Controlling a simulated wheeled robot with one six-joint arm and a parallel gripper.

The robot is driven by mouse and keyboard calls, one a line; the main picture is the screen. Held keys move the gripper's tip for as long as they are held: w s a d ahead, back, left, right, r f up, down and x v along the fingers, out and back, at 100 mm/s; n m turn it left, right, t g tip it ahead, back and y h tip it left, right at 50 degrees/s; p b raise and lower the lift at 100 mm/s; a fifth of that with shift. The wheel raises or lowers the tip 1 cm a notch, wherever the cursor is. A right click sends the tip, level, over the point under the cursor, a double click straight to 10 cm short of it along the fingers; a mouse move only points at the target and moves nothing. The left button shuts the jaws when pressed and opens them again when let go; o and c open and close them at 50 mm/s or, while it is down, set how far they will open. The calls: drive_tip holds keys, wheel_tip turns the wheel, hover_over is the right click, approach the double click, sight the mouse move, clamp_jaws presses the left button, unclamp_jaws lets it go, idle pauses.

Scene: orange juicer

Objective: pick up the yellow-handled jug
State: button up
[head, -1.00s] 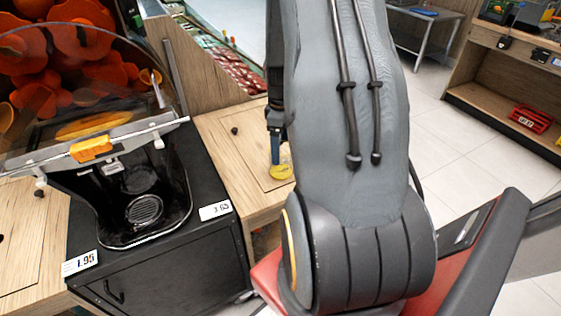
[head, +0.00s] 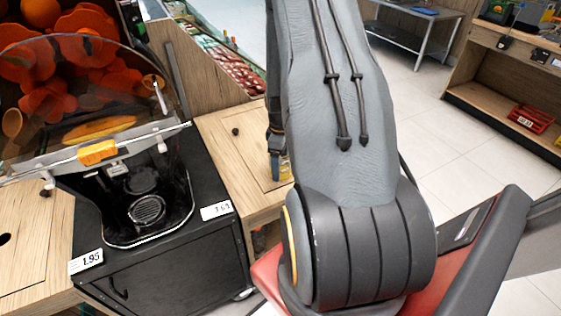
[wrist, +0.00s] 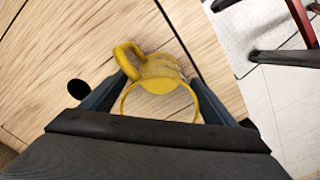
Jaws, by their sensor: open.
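The yellow-handled jug (wrist: 160,82) stands on the wooden counter, seen from above in the wrist view. Its looped yellow handle (wrist: 126,60) points to the upper left, and its round yellow rim faces the camera. My gripper (wrist: 160,98) is open, with one dark finger on each side of the jug. Whether the fingers touch it I cannot tell. In the head view the jug (head: 285,169) shows only in part, beside a finger of my gripper (head: 274,165); my arm hides the rest.
The juicer (head: 145,190) with a clear cover and oranges stands left of the counter (head: 235,135). The wooden counter has a dark round hole (wrist: 78,89) near the jug. A metal table (head: 415,25) and a shelf with a red crate (head: 531,118) stand at the right, beyond open floor.

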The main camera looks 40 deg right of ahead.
drive_tip(key=c, duration=1.2)
drive_tip(key=shift+o, duration=0.2)
drive_tip(key=shift+r, duration=0.15)
